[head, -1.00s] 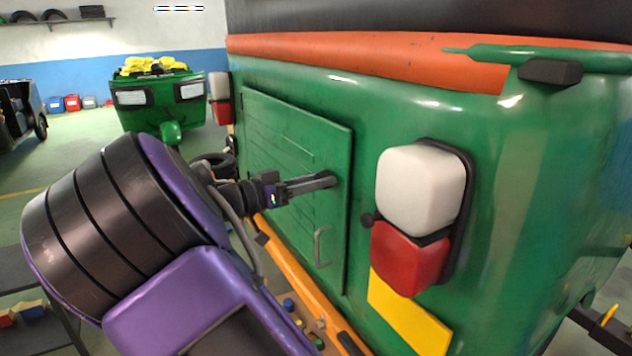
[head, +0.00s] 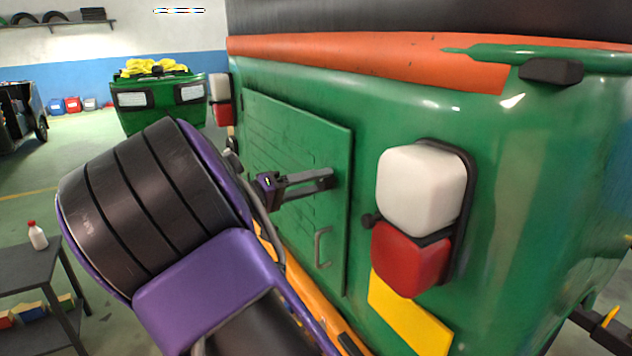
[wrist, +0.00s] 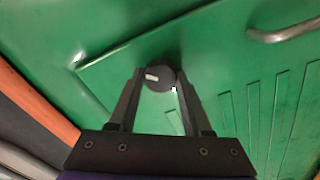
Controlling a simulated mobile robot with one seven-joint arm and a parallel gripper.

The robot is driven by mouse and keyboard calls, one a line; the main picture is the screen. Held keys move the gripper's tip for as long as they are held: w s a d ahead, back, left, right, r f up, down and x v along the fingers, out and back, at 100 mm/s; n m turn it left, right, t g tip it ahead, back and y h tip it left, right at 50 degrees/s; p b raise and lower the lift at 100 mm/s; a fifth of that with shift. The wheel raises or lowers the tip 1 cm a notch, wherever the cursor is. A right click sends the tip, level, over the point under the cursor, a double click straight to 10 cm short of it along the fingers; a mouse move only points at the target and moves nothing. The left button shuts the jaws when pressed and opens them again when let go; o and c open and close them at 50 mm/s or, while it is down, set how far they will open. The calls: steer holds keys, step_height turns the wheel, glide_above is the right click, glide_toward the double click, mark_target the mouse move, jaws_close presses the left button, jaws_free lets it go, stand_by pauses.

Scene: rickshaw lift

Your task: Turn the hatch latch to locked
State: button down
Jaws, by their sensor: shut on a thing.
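The green hatch (head: 290,145) is closed in the green rear body panel; it also fills much of the wrist view (wrist: 235,70). The latch (wrist: 160,80) is a small dark round knob with a pale mark, near a corner of the hatch in the wrist view. My gripper (head: 328,180) reaches the hatch's right side in the head view. In the wrist view my gripper (wrist: 161,76) has one finger on each side of the knob and is shut on it. The fingers hide the latch in the head view, and I cannot tell its locked or unlocked setting.
A grey pull handle (head: 322,248) sits low on the hatch. A white and red lamp (head: 420,190) sticks out to its right. An orange bar (head: 300,297) runs below. A dark bench (head: 30,270) with a bottle (head: 37,236) stands at the left.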

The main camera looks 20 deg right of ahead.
steer(key=n, duration=0.3)
steer(key=shift+n, duration=0.3)
steer(key=n, duration=0.4)
steer(key=shift+n, duration=0.3)
steer(key=shift+c, duration=1.7)
jaws_free()
steer(key=v, duration=1.7)
steer(key=shift+a, duration=0.2)
steer(key=shift+s, duration=0.1)
